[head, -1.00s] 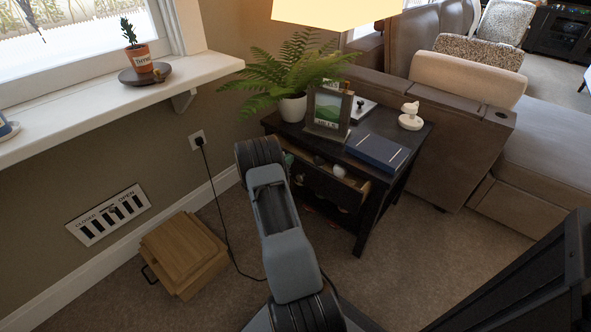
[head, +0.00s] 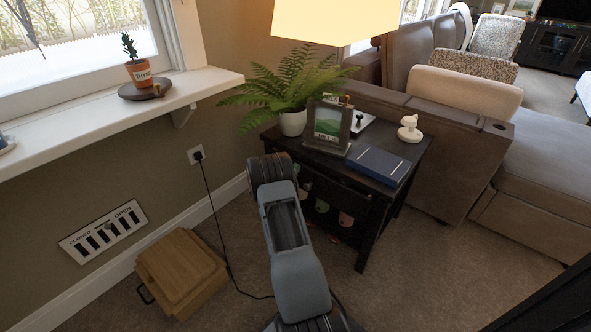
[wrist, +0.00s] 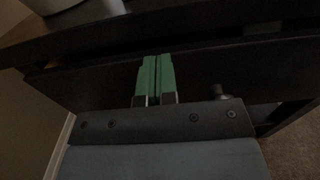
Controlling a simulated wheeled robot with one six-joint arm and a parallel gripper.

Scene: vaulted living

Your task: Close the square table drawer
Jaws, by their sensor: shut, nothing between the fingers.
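The dark square side table (head: 405,178) stands beside the sofa. Its drawer front (head: 338,188) sits under the tabletop, and no open interior shows in the head view. In the wrist view the dark drawer front (wrist: 235,72) fills the middle, with a small round knob (wrist: 218,91) right of my fingers. A dark strip with a pale patch shows between its top edge and the tabletop; I cannot tell if it is fully flush. My gripper (wrist: 156,62) is shut and empty, its green fingertips at the drawer front. The head view hides it behind my arm.
The tabletop carries a fern (head: 292,122), a picture frame (head: 328,128), a blue book (head: 378,166) and a white figurine (head: 409,130). A wooden box (head: 180,270) and a black cord (head: 215,215) lie left of my arm. Carpet is free in front right.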

